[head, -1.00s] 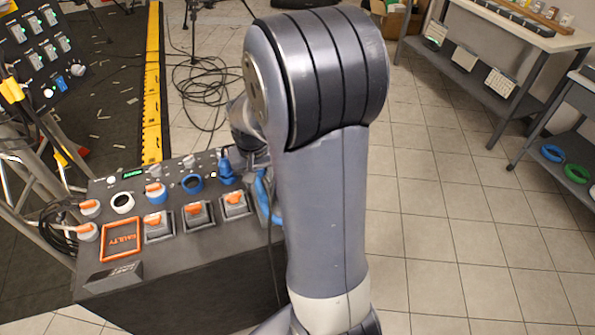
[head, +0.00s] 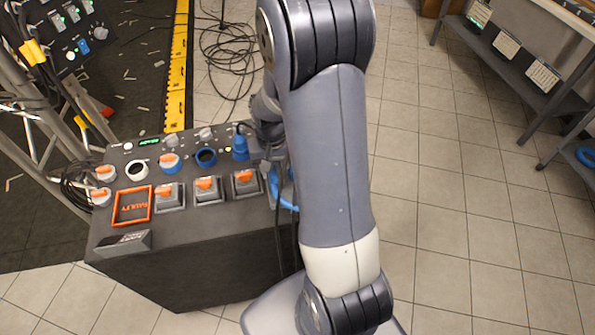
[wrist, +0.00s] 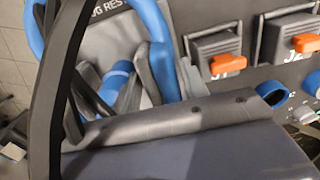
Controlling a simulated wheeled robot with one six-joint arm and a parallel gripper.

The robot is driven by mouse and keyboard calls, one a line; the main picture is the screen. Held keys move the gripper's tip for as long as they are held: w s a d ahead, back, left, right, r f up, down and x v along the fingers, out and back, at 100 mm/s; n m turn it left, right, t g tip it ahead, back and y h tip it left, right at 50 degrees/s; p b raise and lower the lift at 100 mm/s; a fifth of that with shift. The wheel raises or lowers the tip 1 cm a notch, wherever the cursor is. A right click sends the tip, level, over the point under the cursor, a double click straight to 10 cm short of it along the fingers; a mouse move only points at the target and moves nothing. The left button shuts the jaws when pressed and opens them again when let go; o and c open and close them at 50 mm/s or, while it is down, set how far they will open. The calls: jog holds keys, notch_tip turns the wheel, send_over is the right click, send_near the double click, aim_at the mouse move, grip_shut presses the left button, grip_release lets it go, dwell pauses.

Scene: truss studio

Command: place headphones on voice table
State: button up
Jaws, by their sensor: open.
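I cannot make out headphones for certain, and nothing in view is marked as the voice table. In the wrist view my gripper (wrist: 132,92) is open, its dark fingers partly hidden by a grey arm part below. A blue cylindrical piece (wrist: 117,76) shows by the fingers; I cannot tell if they touch it. A blue loop (wrist: 155,25) arches around a grey plate with partly hidden lettering ending in "REST". A dark curved strip (wrist: 62,80) crosses the left side close to the camera. In the head view the gripper is largely hidden behind my arm.
A dark console (head: 190,250) with orange levers, an orange "FAULTY" frame (head: 131,205), a blue plug (head: 240,147) and a blue ring (head: 206,157) stands left of my arm. Cables (head: 232,65) lie behind. A grey shelf table (head: 520,75) stands far right. Tiled floor between is clear.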

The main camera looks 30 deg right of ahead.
jog(key=shift+f, duration=1.15)
jog(key=shift+c, duration=0.2)
jog(key=c, duration=0.8)
jog(key=shift+r, duration=0.1)
jog(key=shift+c, duration=0.2)
